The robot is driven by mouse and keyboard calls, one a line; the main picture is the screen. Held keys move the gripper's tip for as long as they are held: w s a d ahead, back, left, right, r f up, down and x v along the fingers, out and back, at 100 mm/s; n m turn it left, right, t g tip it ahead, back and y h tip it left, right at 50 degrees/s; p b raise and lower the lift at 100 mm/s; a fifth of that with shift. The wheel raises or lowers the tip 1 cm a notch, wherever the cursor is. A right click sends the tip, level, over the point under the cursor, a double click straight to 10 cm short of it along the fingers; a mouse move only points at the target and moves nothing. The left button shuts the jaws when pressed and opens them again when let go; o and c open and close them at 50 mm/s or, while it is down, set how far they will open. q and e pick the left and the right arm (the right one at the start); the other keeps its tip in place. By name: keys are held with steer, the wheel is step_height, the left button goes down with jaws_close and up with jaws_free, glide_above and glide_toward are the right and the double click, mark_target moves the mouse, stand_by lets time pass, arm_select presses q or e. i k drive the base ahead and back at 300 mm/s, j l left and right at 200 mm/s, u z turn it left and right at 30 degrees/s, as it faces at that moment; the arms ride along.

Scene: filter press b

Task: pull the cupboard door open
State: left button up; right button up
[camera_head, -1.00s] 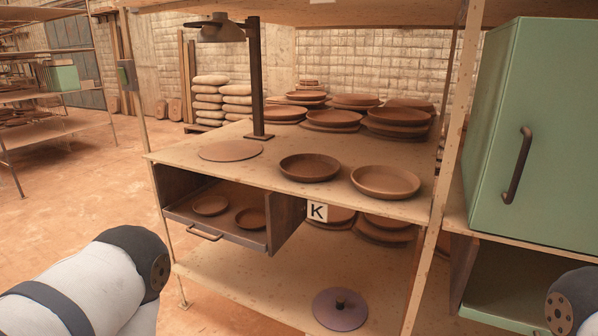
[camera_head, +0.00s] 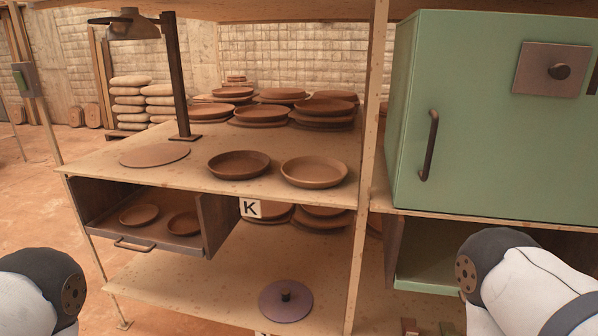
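The green cupboard (camera_head: 490,120) stands on the shelf at the right, and its front face looks shut. A dark vertical bar handle (camera_head: 430,146) sits near the left edge of that face. Parts of my two arms show at the lower left and lower right, both apart from the cupboard. Neither gripper is in view.
An open drawer (camera_head: 145,226) with two small dishes juts out under the left shelf. Clay plates (camera_head: 314,171) and a lamp on a dark post (camera_head: 181,75) stand on the shelf board. A wooden upright (camera_head: 367,160) stands left of the cupboard.

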mark_target(473, 146)
steer(key=z, duration=1.5)
